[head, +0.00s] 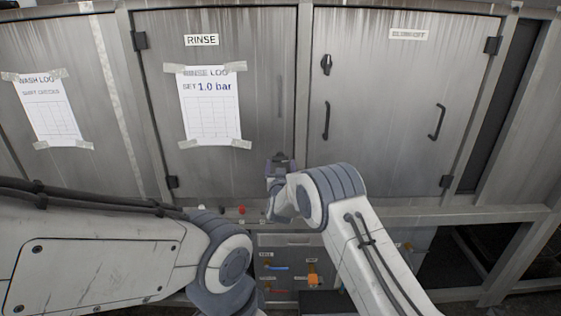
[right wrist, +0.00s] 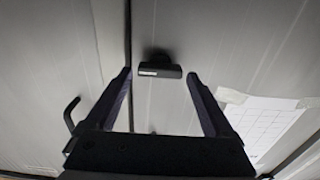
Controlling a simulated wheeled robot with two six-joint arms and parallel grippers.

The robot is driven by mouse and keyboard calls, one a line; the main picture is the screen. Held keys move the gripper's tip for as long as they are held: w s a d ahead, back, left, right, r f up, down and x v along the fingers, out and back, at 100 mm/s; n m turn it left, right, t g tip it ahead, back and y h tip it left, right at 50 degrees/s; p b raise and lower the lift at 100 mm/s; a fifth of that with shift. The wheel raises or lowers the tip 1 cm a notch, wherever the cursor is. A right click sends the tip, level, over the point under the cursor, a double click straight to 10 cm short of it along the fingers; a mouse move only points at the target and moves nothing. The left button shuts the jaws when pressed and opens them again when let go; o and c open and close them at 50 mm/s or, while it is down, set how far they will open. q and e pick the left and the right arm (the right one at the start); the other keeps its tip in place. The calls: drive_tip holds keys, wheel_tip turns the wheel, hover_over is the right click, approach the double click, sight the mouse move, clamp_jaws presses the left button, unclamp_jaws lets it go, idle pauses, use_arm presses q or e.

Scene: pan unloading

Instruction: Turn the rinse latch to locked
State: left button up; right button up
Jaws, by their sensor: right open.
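The rinse latch (right wrist: 160,68) is a small black lever on a dark mount on the rinse door, close to the door seam. In the right wrist view the lever lies roughly crosswise, with a pale mark at its left end. My right gripper (right wrist: 160,77) is open, its two fingertips on either side of the latch and apart from it. In the head view my right gripper (head: 279,163) is at the lower right of the rinse door (head: 258,60) and largely hides the latch. My left arm comes in from the left; its gripper is not in view.
A taped rinse log sheet (head: 211,105) hangs on the rinse door. The blow-off door (head: 385,85) to the right has its own black latch (head: 326,64) and black handles. Below are red buttons (head: 242,210) and small coloured valves (head: 312,280).

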drive_tip(key=shift+w, duration=1.1)
drive_tip(key=c, duration=1.1)
